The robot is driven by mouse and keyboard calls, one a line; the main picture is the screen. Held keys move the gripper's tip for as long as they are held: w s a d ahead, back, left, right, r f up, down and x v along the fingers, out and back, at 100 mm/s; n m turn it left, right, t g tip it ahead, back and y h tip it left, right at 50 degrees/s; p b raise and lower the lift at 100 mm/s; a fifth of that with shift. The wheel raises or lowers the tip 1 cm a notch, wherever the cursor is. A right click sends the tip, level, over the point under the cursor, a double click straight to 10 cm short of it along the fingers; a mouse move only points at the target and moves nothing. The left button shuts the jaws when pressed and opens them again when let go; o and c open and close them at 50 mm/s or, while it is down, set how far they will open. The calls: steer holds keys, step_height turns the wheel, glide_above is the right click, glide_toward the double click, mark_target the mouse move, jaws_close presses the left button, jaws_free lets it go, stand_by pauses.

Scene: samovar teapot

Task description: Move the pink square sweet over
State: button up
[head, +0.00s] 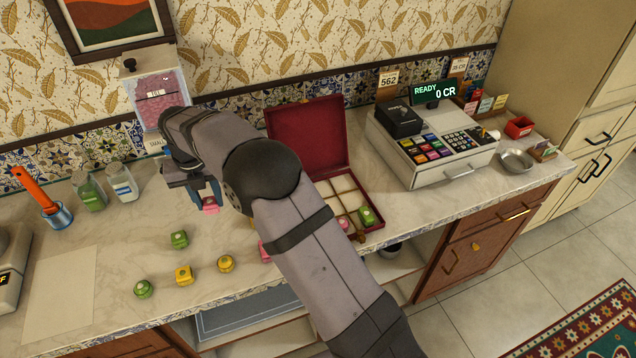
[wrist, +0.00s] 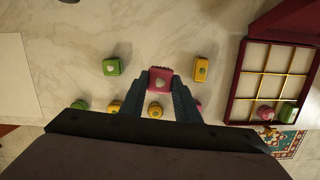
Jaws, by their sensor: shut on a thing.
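The pink square sweet (head: 210,205) is held between the fingertips of my gripper (head: 205,194). In the wrist view the sweet (wrist: 160,78) sits between the two dark fingers (wrist: 160,86), which are shut on its sides. It seems to be held above the marble counter; the exact height is hard to tell. The open dark red box (head: 308,137) stands to the right, its divided tray (wrist: 241,75) clear in the wrist view. A pink sweet (wrist: 265,112) and a green sweet (wrist: 287,112) lie in its front compartments. My arm hides part of the box in the head view.
Green square (head: 179,239), yellow square (head: 184,275), yellow round (head: 225,263) and green round (head: 142,288) sweets lie on the counter. Another yellow square sweet (wrist: 203,68) shows in the wrist view. Jars (head: 124,187) stand left, a cash register (head: 440,150) right of the box.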

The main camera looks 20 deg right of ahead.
steer(key=shift+s+d+r+m, duration=0.2)
steer(key=shift+d+m, duration=0.15)
steer(key=shift+m, duration=0.25)
steer(key=s+d+r+m+g+p, duration=0.2)
steer(key=s+d+m+p, duration=0.55)
steer(key=m, duration=0.95)
steer(key=s+d+r+m+g+p, duration=0.1)
steer(key=s+d+r+m+p, duration=0.25)
steer(key=d+m, duration=0.95)
steer(key=w+d+f+n+t+b, duration=0.25)
steer(key=w+d+n, duration=0.6)
steer(key=n, duration=0.75)
steer(key=w+d+f+n+t+b, duration=0.1)
steer(key=w+d+f+n+b, duration=0.25)
steer(key=w+d+n, duration=0.85)
steer(key=shift+s+a+f+n+p, duration=0.45)
steer(key=shift+s+f+n+p, duration=0.4)
steer(key=shift+f, duration=0.6)
steer(key=shift+s+a+f+n+p, duration=0.55)
steer(key=shift+s+f, duration=0.35)
steer(key=shift+f, duration=0.5)
steer(key=shift+s+a+f+n+p, duration=0.4)
steer(key=shift+s+f+n+p, duration=0.4)
steer(key=shift+f, duration=0.65)
steer(key=shift+s+f, duration=0.1)
steer(key=shift+f, duration=0.3)
steer(key=shift+f, duration=0.15)
